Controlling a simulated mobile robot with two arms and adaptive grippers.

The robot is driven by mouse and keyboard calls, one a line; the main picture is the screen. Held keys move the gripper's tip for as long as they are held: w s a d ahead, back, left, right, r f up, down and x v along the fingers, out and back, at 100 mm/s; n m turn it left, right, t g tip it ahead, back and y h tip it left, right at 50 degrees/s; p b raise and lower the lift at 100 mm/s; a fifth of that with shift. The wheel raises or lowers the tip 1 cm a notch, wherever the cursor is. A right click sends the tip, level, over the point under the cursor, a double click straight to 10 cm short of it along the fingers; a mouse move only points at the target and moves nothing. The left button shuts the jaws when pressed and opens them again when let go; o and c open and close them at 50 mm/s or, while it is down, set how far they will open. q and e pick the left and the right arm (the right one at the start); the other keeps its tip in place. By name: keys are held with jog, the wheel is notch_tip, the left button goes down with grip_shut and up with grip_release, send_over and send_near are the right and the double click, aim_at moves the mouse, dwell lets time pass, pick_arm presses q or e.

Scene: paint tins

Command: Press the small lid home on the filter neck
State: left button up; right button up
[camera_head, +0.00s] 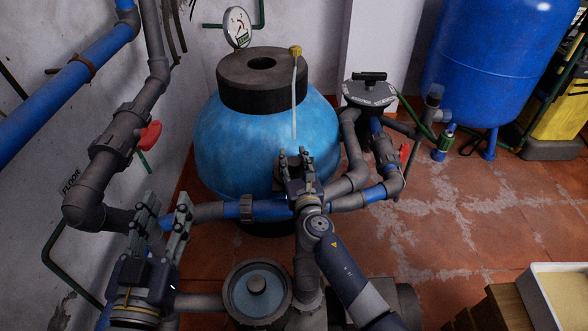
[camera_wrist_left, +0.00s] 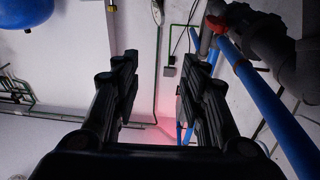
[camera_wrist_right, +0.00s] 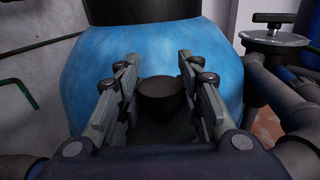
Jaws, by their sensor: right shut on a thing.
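The filter is a blue tank (camera_head: 250,140) with a wide dark collar as its neck (camera_head: 235,85), which has a round hole in the top. The collar's lower part shows at the top of the right wrist view (camera_wrist_right: 140,10). My right gripper (camera_head: 296,154) is in front of the tank, lower than the neck and apart from it. It is shut on a small dark round lid (camera_wrist_right: 160,88), seen between its fingers in the right wrist view. The lid is hard to make out in the head view. My left gripper (camera_head: 163,210) is open and empty at the lower left, its fingers pointing up.
Grey and blue pipes (camera_head: 265,210) run across in front of the tank. A gauge (camera_head: 237,27) and a thin pale tube with a yellow top (camera_head: 295,80) stand by the neck. A round-topped valve (camera_head: 369,93) is to the right. The space above the neck is clear.

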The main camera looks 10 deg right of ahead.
aim_at(294, 160)
jog(key=shift+r, duration=0.1)
grip_shut()
jog(key=shift+r+p, duration=0.85)
jog(key=shift+r, duration=0.05)
pick_arm(q)
jog(key=s+a+f+g+y+p, duration=0.1)
jog(key=s+a+f+g, duration=0.1)
jog(key=f+g, duration=0.35)
jog(key=s+a+f+g+y+p, duration=0.1)
jog(key=s+f+g+y, duration=0.15)
jog(key=f, duration=0.55)
pick_arm(e)
notch_tip(294, 160, up, 2)
pick_arm(q)
jog(key=s+a+f+g+p, duration=0.1)
jog(key=s+a+f+g, duration=0.1)
jog(key=s, duration=0.4)
jog(key=s+a+f+g+p, duration=0.1)
jog(key=s+a+f+g, duration=0.1)
jog(key=s+f+g, duration=0.2)
jog(key=shift+s+a+f+n+g+y, duration=0.15)
jog(key=shift+s+n+g+y, duration=0.3)
jog(key=shift+s, duration=0.95)
pick_arm(e)
jog(key=s+d+r, duration=0.1)
jog(key=s+d, duration=0.9)
jog(key=d, duration=0.2)
jog(key=shift+s+d, duration=0.15)
